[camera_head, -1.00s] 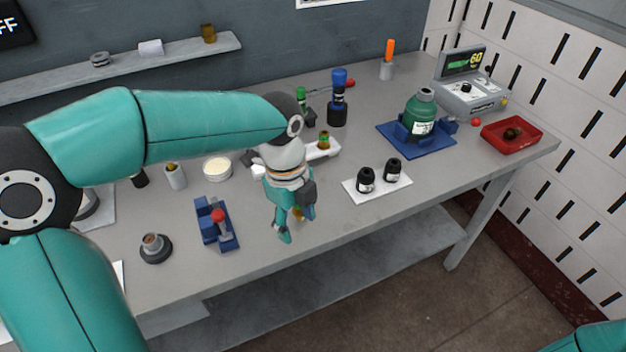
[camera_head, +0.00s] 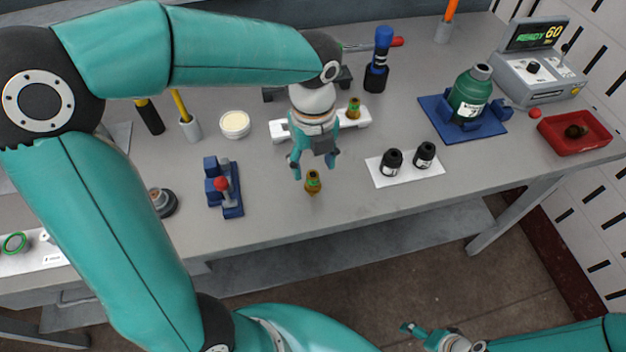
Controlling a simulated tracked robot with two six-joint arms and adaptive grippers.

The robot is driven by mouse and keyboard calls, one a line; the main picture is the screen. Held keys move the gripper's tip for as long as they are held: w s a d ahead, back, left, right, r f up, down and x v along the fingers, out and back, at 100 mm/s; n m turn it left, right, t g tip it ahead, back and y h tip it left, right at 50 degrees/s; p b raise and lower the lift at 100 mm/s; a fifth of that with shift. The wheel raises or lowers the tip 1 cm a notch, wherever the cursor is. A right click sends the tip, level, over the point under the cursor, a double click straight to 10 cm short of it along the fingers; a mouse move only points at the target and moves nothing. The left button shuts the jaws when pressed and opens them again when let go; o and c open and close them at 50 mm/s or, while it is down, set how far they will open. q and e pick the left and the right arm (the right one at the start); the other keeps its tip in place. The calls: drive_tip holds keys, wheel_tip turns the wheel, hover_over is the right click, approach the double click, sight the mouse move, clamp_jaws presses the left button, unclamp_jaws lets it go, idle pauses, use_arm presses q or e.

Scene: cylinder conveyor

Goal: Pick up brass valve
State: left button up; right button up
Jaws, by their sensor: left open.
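A small brass valve (camera_head: 313,184) with a green band stands on the grey bench near its front edge. My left gripper (camera_head: 314,168) is open and points down, its fingers spread just behind the valve in the picture. The valve shows below and between the fingertips, not gripped. Whether a finger touches it cannot be told. A similar brass piece (camera_head: 353,108) sits on a white holder (camera_head: 283,131) behind the gripper. My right gripper (camera_head: 413,333) is low at the bottom edge, away from the bench; its jaw opening is unclear.
Left of the valve stands a blue fixture (camera_head: 231,205) with a red knob. To the right, a white plate (camera_head: 431,168) holds two black knobs. Farther right are a green bottle (camera_head: 469,92) on a blue base and a red tray (camera_head: 577,147). Bench around the valve is clear.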

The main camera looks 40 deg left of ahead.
sight(313, 175)
use_arm(q)
drive_tip(key=shift+f, duration=3.5)
drive_tip(key=shift+r, duration=0.1)
clamp_jaws()
